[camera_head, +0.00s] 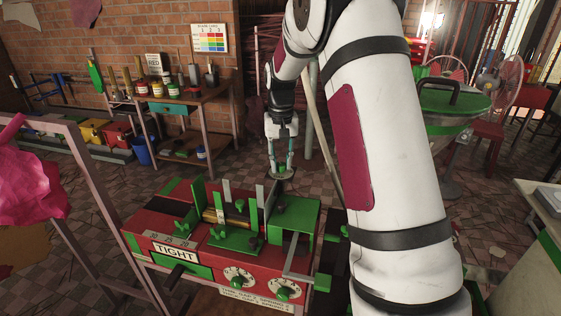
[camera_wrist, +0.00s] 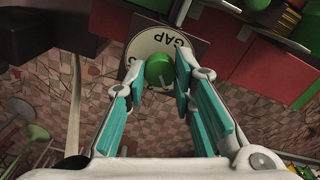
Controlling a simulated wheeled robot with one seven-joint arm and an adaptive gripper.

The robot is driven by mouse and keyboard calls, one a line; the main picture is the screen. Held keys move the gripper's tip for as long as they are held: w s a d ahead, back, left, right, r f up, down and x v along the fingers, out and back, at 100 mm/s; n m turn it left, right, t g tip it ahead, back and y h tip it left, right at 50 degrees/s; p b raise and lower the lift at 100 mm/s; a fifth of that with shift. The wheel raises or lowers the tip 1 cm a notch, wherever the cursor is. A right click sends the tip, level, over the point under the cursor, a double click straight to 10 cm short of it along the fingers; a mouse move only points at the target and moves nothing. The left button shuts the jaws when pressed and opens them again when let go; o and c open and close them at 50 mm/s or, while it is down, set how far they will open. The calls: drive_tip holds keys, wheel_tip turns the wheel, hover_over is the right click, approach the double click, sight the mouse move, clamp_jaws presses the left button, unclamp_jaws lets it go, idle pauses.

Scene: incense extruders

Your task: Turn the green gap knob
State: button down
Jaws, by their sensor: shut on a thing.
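The green gap knob (camera_wrist: 159,72) stands on a round pale dial marked GAP (camera_wrist: 207,50) in the wrist view. My gripper (camera_wrist: 158,80) has its teal fingers on both sides of the knob and is shut on it. In the head view my gripper (camera_head: 281,165) points down at the far side of the red and green machine (camera_head: 190,255), over the small dial disc (camera_head: 285,177). The knob is largely hidden there between the fingers, and its exact turn angle cannot be read.
The machine has a TIGHT sign (camera_head: 176,252) and two white dials with green knobs (camera_head: 238,277) in front. Upright green plates (camera_head: 198,194) stand near my gripper. A workbench (camera_head: 180,105) is behind, and a green round-topped drum (camera_head: 455,100) is at right.

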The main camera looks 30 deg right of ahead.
sight(281, 164)
idle(0.4)
drive_tip(key=c, duration=1.3)
unclamp_jaws()
drive_tip(key=shift+c, duration=0.2)
wheel_tip(281, 164, up, 12)
